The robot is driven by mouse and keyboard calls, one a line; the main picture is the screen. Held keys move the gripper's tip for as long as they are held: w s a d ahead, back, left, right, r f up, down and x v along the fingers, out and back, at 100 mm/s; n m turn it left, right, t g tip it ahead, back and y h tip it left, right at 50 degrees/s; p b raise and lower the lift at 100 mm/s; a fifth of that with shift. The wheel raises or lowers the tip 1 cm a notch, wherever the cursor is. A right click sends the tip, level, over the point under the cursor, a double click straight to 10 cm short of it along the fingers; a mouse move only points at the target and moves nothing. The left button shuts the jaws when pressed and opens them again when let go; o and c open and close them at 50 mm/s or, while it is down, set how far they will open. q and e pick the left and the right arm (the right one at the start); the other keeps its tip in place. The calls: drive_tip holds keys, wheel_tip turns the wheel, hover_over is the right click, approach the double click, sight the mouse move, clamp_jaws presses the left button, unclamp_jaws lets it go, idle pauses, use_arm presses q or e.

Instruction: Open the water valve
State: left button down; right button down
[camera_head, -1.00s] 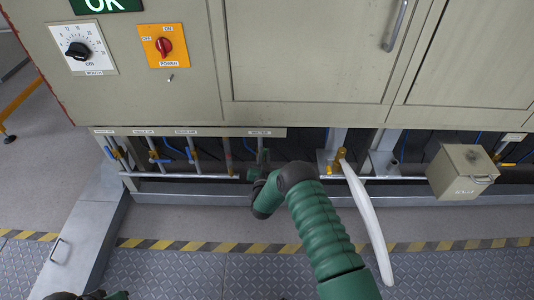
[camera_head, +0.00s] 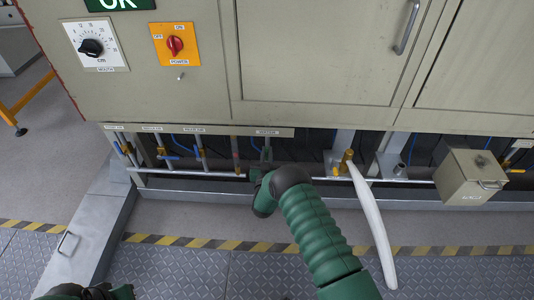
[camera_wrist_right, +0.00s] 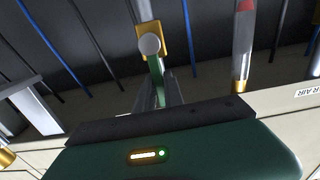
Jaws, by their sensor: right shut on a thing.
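The water valve shows in the right wrist view as a brass body with a round grey end (camera_wrist_right: 150,43) and a green lever (camera_wrist_right: 155,80) running towards my gripper. My right gripper (camera_wrist_right: 167,92) is shut on that lever. In the head view my right gripper (camera_head: 264,166) is at the pipe under the label that seems to read WATER (camera_head: 267,132), and the hand hides most of the valve. My left gripper (camera_head: 95,292) shows only in part at the bottom left edge, away from the pipes; its jaws are not clear.
Other pipes with blue-handled valves (camera_head: 168,157) stand to the left under the cabinet (camera_head: 310,60). A horizontal rail (camera_head: 195,176) runs along them. To the right are a brass fitting with a white hose (camera_head: 370,215) and a beige box (camera_head: 465,172). The striped floor in front is open.

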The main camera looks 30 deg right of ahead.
drive_tip(key=c, duration=1.4)
unclamp_jaws()
drive_tip(key=shift+f, duration=0.25)
drive_tip(key=shift+c, duration=0.2)
drive_tip(key=shift+r, duration=0.1)
drive_tip(key=p+v, duration=0.5)
drive_tip(key=v, duration=1.2)
drive_tip(key=shift+p, duration=0.4)
drive_tip(key=shift+d, duration=0.1)
